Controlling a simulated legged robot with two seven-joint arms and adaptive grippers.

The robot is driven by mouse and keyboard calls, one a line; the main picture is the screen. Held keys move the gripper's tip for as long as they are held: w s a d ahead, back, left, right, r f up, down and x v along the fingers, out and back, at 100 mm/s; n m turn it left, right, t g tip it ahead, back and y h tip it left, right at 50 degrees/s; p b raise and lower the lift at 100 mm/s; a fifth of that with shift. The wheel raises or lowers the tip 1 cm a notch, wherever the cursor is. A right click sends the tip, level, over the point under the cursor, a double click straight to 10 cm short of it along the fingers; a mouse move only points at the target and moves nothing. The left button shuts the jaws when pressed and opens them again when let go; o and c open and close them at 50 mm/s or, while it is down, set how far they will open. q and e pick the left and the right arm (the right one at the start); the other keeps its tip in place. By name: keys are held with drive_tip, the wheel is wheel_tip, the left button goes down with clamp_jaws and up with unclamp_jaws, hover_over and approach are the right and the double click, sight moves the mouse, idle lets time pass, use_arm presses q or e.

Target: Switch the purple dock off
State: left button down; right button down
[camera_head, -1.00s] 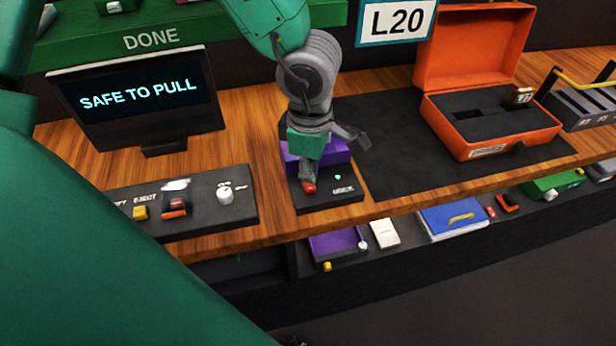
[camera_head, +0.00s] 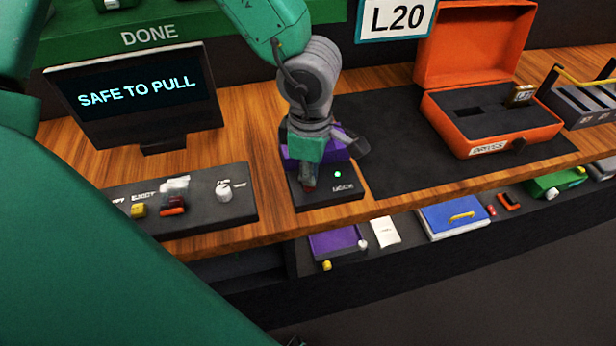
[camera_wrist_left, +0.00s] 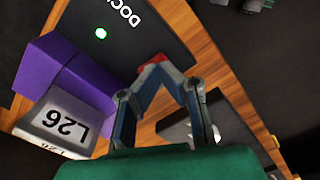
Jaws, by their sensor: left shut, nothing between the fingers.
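The purple dock has a black base (camera_head: 345,194) marked DOCK and a purple block (camera_head: 296,163) at its back. Its small green light (camera_head: 337,174) is lit; it also shows in the wrist view (camera_wrist_left: 101,33). My left gripper (camera_head: 308,186) is shut and empty, pointing down over the dock's front left part. In the wrist view its fingertips (camera_wrist_left: 165,70) meet at the dock's red switch (camera_wrist_left: 151,67), which they partly cover. I cannot tell whether they press it. A grey piece labelled L26 (camera_wrist_left: 68,122) sits beside the purple block. My right gripper is not in view.
A monitor (camera_head: 140,97) reads SAFE TO PULL. A black control panel (camera_head: 205,212) with a white knob (camera_head: 223,191) lies left of the dock. An open orange case (camera_head: 530,134) stands to the right. The dark mat (camera_head: 400,150) between is clear. A shelf below holds several items.

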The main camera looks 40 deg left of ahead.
use_arm(q)
drive_tip(key=shift+f+b, duration=0.35)
drive_tip(key=shift+f, duration=0.45)
drive_tip(key=shift+r, duration=0.1)
wheel_tip(320, 180, up, 7)
drive_tip(key=p, duration=0.9)
idle(0.6)
